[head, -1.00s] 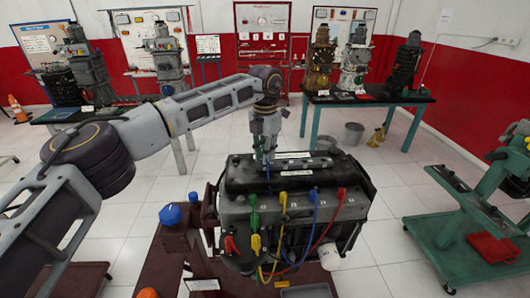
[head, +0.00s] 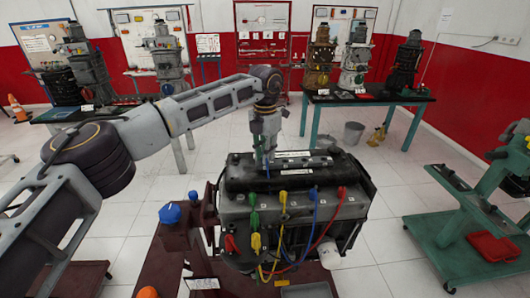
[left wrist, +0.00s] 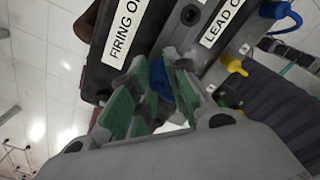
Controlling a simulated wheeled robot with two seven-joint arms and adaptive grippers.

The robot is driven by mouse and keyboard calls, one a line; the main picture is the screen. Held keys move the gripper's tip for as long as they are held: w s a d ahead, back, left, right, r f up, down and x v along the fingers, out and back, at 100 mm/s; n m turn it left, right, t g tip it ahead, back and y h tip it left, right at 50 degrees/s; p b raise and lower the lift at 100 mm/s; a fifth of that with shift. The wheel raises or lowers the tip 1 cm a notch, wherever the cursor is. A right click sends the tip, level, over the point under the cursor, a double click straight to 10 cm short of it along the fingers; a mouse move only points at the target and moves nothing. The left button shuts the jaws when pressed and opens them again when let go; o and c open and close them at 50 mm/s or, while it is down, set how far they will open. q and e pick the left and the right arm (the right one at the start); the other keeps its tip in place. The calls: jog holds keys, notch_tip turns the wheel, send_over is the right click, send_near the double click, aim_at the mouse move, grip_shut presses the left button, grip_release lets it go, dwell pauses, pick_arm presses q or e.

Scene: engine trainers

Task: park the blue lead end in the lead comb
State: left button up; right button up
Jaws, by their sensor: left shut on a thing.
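My left gripper (head: 266,162) reaches down from above to the top of the engine, at the left end of the dark lead comb (head: 308,162). In the left wrist view its green-padded fingers (left wrist: 158,92) are shut on the blue lead end (left wrist: 160,80), which shows between them. The comb strip (left wrist: 189,38) lies just beyond the fingers, between the two white labels. I cannot tell whether the blue end sits in a slot, as the fingers hide its lower part. My right gripper is not in view.
Blue (head: 314,193), yellow (head: 283,198), green (head: 253,200) and red (head: 341,193) boots line the engine's near side, with leads hanging below. A blue knob (head: 170,213) stands at the left. A green stand (head: 465,225) is at right. The floor between is clear.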

pick_arm(q)
jog(key=o, duration=0.9)
notch_tip(320, 180, up, 12)
dwell(0.5)
dwell(0.3)
